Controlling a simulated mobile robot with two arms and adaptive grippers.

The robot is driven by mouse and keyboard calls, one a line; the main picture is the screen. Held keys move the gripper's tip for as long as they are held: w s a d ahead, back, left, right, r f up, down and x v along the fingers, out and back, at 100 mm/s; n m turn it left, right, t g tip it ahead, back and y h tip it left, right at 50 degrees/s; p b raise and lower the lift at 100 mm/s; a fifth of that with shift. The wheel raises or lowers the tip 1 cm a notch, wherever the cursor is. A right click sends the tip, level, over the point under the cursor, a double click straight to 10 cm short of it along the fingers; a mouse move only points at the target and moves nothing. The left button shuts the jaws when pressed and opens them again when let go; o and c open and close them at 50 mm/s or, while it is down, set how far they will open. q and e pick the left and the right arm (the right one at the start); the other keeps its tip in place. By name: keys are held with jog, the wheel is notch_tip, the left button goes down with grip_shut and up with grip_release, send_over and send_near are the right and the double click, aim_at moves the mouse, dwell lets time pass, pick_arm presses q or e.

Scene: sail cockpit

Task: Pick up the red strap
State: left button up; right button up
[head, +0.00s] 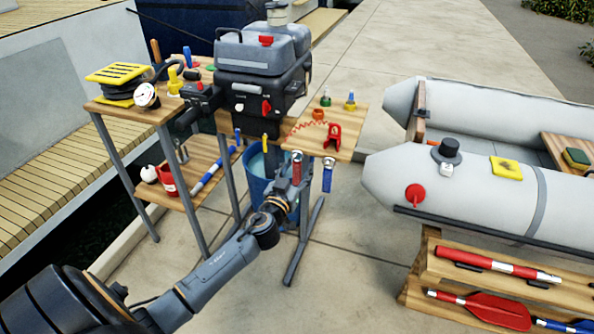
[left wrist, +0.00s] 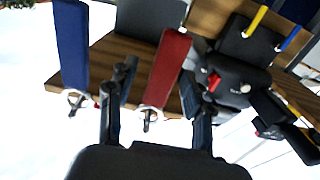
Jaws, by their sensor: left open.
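The red strap (head: 297,168) hangs from the front edge of the small wooden table, beside a blue strap (head: 328,176). In the left wrist view the red strap (left wrist: 166,68) shows between my two fingers, with a metal ring at its end. My left gripper (head: 292,188) is open, just in front of the red strap in the head view. It also shows in the left wrist view (left wrist: 158,82). I cannot tell whether the fingers touch the strap. My right gripper is in neither view.
The wooden table (head: 345,150) carries a red clamp (head: 333,137) and small bottles. A dark outboard motor (head: 262,85) stands to its left and a blue bucket (head: 262,172) below. A grey inflatable boat (head: 470,200) lies right. Concrete floor between is clear.

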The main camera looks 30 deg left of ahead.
pick_arm(q)
jog(key=c, duration=1)
grip_shut()
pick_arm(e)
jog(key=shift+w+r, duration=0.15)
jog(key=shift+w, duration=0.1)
pick_arm(q)
jog(key=shift+r, duration=0.1)
jog(key=shift+r, duration=0.2)
jog(key=b+v, duration=0.1)
jog(key=v, duration=1.7)
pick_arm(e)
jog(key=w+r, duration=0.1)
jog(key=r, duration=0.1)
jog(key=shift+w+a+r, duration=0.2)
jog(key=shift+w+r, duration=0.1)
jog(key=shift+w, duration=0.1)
